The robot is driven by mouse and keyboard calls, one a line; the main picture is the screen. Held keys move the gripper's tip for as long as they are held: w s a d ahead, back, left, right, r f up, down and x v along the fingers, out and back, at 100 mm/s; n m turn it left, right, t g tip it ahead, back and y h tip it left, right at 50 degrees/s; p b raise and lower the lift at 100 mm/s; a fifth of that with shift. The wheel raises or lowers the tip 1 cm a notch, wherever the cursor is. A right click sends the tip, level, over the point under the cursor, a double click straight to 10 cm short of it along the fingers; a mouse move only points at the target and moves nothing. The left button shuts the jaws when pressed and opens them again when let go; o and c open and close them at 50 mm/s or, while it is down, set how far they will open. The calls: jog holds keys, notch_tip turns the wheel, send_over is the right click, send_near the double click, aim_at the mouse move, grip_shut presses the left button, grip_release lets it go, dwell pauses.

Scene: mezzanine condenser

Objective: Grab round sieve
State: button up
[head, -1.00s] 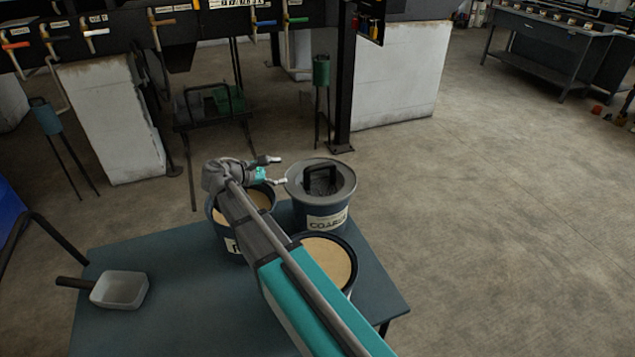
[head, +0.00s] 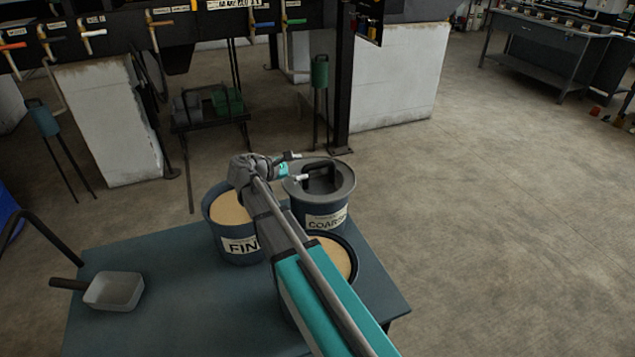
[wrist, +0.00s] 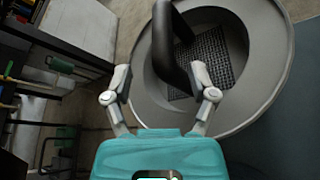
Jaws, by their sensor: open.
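The round sieve (head: 341,184) is a grey disc with a dark mesh centre and an arched black handle (head: 318,175). It sits on top of the bucket labelled COARSE (head: 325,216). In the wrist view the sieve (wrist: 268,70) fills the upper right, with its handle (wrist: 173,40) standing over the mesh. My gripper (head: 299,167) is over the sieve's left side in the head view, open and empty. In the wrist view the gripper (wrist: 161,75) has its fingers spread, with the handle's lower end between them, near the right finger. Their exact height gap is unclear.
A bucket labelled FIN (head: 234,220), its label partly hidden, and another sand-filled bucket (head: 338,256) stand close by on the blue-grey table (head: 190,290). A white scoop (head: 115,290) lies at the left. My arm hides part of the table.

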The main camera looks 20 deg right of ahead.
aim_at(316, 166)
jog(key=shift+d+f, duration=0.1)
jog(key=shift+d, duration=0.15)
jog(key=shift+s+b+x, duration=0.2)
jog(key=shift+b+x, duration=0.55)
jog(key=shift+x, duration=1.85)
jog(key=shift+d, duration=0.1)
grip_shut()
